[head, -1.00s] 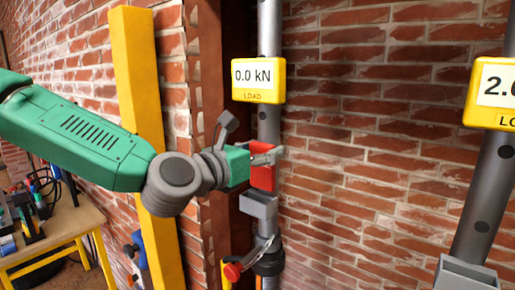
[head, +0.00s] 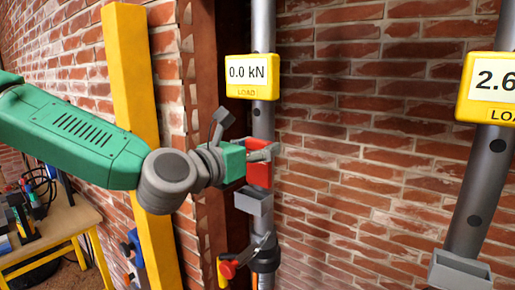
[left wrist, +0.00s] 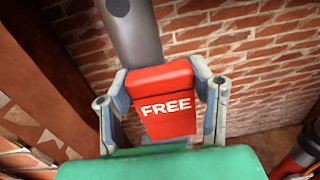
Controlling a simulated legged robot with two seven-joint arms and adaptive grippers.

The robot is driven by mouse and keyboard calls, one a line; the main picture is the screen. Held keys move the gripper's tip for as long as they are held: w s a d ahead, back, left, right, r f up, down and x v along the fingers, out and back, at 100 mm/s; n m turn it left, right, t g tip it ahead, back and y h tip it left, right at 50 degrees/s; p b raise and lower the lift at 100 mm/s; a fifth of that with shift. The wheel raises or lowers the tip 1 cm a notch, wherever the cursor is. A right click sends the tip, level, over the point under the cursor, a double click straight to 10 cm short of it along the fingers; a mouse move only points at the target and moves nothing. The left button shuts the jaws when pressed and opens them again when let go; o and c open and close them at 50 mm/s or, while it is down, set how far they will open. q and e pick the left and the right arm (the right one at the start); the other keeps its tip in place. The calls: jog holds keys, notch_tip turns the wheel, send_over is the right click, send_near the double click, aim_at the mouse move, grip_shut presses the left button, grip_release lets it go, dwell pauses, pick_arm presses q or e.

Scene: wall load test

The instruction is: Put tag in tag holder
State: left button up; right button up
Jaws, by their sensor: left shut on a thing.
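My left gripper (head: 262,152) is shut on a red tag (head: 259,173) in front of the grey pole. In the left wrist view the red tag (left wrist: 166,101) reads "FREE" and sits between the two fingers (left wrist: 165,112). A grey tag holder (head: 253,201), an open-topped box, is fixed on the same pole just below the tag. The tag's lower edge is close above the holder; I cannot tell whether it touches or enters it. My right gripper is not in view.
A yellow load display (head: 252,77) reading 0.0 kN is on the pole above the gripper. A second pole (head: 480,190) at right carries another display (head: 490,88) and a grey holder (head: 458,273). A yellow post (head: 146,110) stands behind my arm. A tool table (head: 60,225) is at left.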

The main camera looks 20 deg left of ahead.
pick_arm(q)
jog(key=shift+a+f, duration=0.15)
jog(key=shift+a, duration=1.15)
jog(key=shift+d, duration=0.4)
jog(key=shift+a, duration=0.45)
jog(key=shift+d+f+b, duration=0.65)
jog(key=shift+f+b, duration=0.05)
jog(key=shift+b, duration=0.35)
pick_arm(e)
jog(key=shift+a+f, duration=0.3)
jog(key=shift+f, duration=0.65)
pick_arm(q)
jog(key=shift+a, duration=0.45)
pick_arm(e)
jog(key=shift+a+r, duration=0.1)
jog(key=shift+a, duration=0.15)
pick_arm(q)
jog(key=shift+d+f, duration=0.15)
